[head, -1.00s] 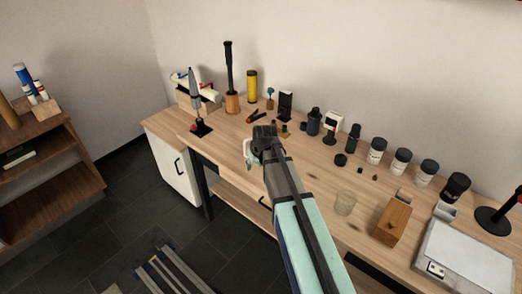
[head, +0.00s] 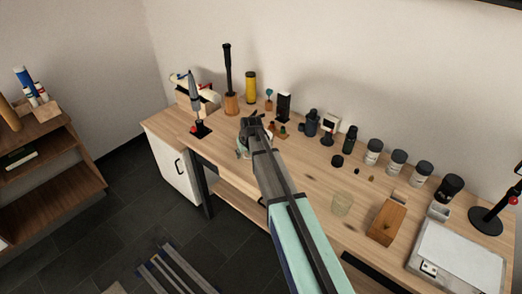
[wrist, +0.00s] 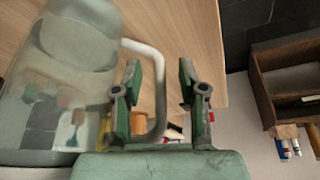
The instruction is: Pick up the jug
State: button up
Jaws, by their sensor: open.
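The jug (wrist: 70,80) is a see-through, greenish-grey vessel that fills the left of the wrist view. Its pale curved handle (wrist: 158,75) passes between the two fingers of my gripper (wrist: 160,88). The fingers are spread, one on each side of the handle, with gaps visible. In the head view my gripper (head: 252,122) is over the table's left half and hides most of the jug. Only a pale bit of the jug (head: 240,153) shows beside it.
A shelf (head: 50,165) stands at the left.

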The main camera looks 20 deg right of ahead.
grip_shut()
jog(key=shift+r, duration=0.15)
